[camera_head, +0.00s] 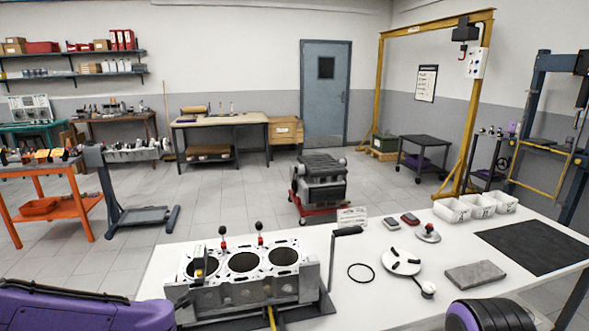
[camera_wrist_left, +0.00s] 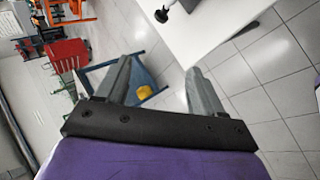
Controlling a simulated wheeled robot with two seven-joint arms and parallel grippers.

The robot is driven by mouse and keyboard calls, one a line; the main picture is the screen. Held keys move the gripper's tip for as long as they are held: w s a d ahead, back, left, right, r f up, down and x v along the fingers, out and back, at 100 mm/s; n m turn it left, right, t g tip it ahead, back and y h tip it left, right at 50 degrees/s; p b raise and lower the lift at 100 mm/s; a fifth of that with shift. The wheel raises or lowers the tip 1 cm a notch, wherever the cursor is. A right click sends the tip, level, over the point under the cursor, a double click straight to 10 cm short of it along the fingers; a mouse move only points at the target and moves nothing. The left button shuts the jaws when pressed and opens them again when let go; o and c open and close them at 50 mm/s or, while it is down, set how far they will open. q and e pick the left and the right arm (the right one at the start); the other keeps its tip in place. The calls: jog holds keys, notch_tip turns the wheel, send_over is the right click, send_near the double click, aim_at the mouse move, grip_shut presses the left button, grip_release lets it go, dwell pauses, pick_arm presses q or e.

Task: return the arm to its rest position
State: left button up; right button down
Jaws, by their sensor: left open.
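My left gripper (camera_wrist_left: 160,68) shows in the left wrist view with its two grey fingers spread apart. Nothing is held between them; only the floor and distant things show past the tips. In the head view my left arm (camera_head: 85,308) is a purple and black link at the bottom left, beside the engine block, and its gripper is not seen there. A purple and dark part of my right arm (camera_head: 490,315) is at the bottom right edge; its gripper is not in view.
The white table (camera_head: 350,310) carries an engine block (camera_head: 245,290), a black ring (camera_head: 361,273), a grey slab (camera_head: 475,275), a dark mat (camera_head: 535,248) and white bins (camera_head: 452,210). A black-handled upright (camera_head: 332,262) stands by the block. An orange cart (camera_head: 60,212) is at left.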

pick_arm(q)
jog(key=s+d+f+m+t+h+b, duration=0.1)
jog(key=s+f+m, duration=0.2)
jog(key=f+m, duration=0.3)
jog(key=s+d+f+m+b, duration=0.1)
jog(key=s+f+m, duration=0.15)
jog(key=f, duration=0.65)
jog(key=s+f+m+g+h+b, duration=0.1)
jog(key=s+f+m+g, duration=0.1)
jog(key=s+f+m, duration=0.3)
jog(key=s+f+m+g+h+b, duration=0.1)
jog(key=s+f+m, duration=0.5)
jog(key=s+f, duration=0.5)
jog(key=s, duration=0.7)
jog(key=shift+d+f+g+b, duration=0.35)
jog(key=shift+d+g+b, duration=0.05)
jog(key=shift+c, duration=0.3)
